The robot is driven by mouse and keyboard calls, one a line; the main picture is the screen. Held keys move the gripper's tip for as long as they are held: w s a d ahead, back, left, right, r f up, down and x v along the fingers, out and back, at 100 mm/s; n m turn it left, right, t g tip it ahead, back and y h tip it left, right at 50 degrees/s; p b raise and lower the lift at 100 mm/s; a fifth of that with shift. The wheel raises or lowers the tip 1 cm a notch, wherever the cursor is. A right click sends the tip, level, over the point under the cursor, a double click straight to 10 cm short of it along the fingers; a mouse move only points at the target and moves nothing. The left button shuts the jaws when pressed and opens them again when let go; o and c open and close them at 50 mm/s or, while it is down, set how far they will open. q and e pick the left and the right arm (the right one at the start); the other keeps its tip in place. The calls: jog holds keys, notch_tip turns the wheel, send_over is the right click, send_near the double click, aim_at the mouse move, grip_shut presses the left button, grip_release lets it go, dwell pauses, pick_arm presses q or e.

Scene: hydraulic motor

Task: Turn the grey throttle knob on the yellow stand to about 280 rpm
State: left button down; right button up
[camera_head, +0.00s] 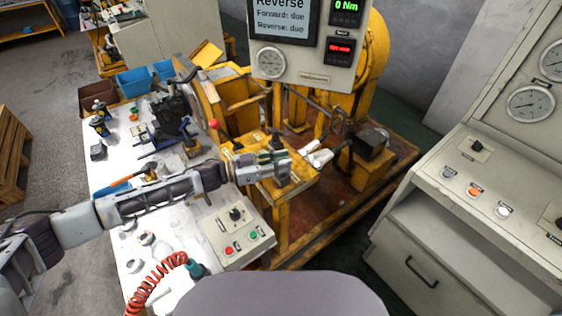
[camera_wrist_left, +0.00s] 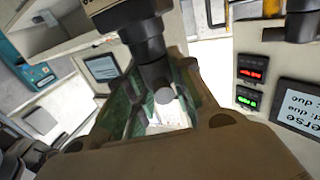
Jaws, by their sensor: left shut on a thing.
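My left gripper (camera_head: 278,160) reaches in from the left over the small yellow stand (camera_head: 303,182). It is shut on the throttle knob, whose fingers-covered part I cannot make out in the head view. In the left wrist view a small rounded grey thing, seemingly the knob (camera_wrist_left: 164,96), shows between the fingers of the left gripper (camera_wrist_left: 165,112). A red display (camera_head: 340,48) is lit on the panel, its digits too small to read. The green display (camera_head: 346,10) above it reads 0 Nm. My right gripper is not in view.
The screen (camera_head: 283,18) reads Reverse, with Forward and Reverse both due. A white table (camera_head: 190,228) with tools and a control box (camera_head: 236,232) lies left and in front. A beige console (camera_head: 478,178) stands right. White pieces (camera_head: 318,156) lie just beyond the gripper.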

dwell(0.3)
pick_arm(q)
jog(key=c, duration=1.2)
grip_release()
jog(key=shift+a, duration=0.1)
jog(key=v, duration=1.1)
jog(key=shift+a, duration=0.4)
jog(key=shift+s, duration=0.15)
